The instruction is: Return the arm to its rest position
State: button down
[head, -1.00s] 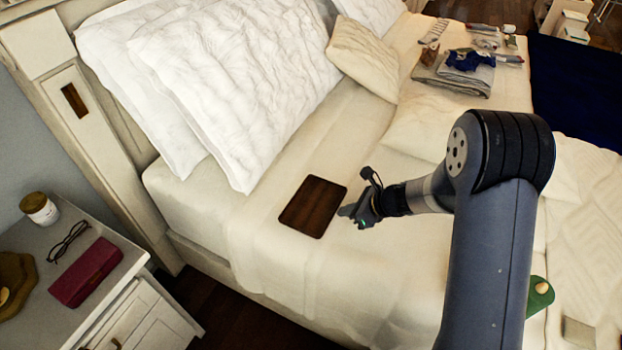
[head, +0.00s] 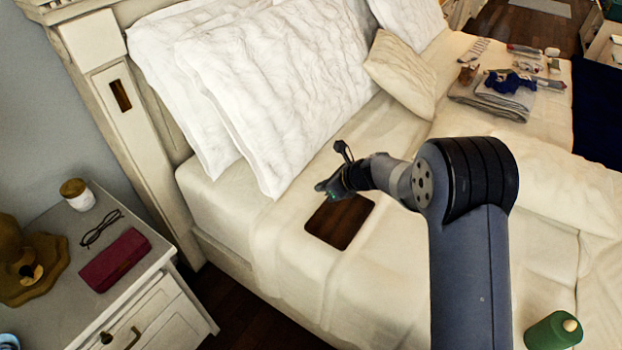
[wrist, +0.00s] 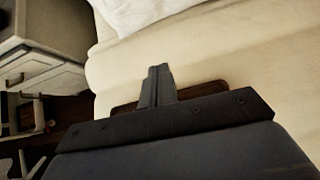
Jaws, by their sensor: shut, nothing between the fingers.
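My gripper (head: 326,188) is at the end of my bent arm, over the bed's near side. Its fingers are together and hold nothing; they also show in the wrist view (wrist: 156,85). A dark brown rectangular board (head: 343,224) lies flat on the bed, just below and partly behind my gripper in the head view. In the wrist view the board (wrist: 122,109) is mostly hidden by my gripper. I cannot tell the exact gap between the fingers and the bed.
White pillows (head: 270,95) and a smaller cushion (head: 402,75) lie by the headboard. Folded laundry (head: 495,100) is at the far side. A nightstand (head: 170,268) at left holds a candle jar, glasses and a red case (head: 115,260). A green bottle (head: 553,332) is at lower right.

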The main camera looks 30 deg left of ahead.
jog(key=shift+w+a, duration=0.15)
jog(key=shift+a, duration=1.95)
jog(key=shift+d, duration=0.1)
send_over(362, 226)
jog(key=d, duration=0.2)
jog(key=shift+a, duration=0.1)
jog(key=shift+d+f, duration=0.25)
jog(key=shift+d, duration=0.5)
notch_tip(362, 226, down, 3)
jog(key=shift+d+f+b, duration=0.15)
jog(key=shift+f+b, duration=0.05)
jog(key=shift+b, duration=0.15)
jog(key=shift+f, duration=0.45)
jog(key=shift+r, duration=0.1)
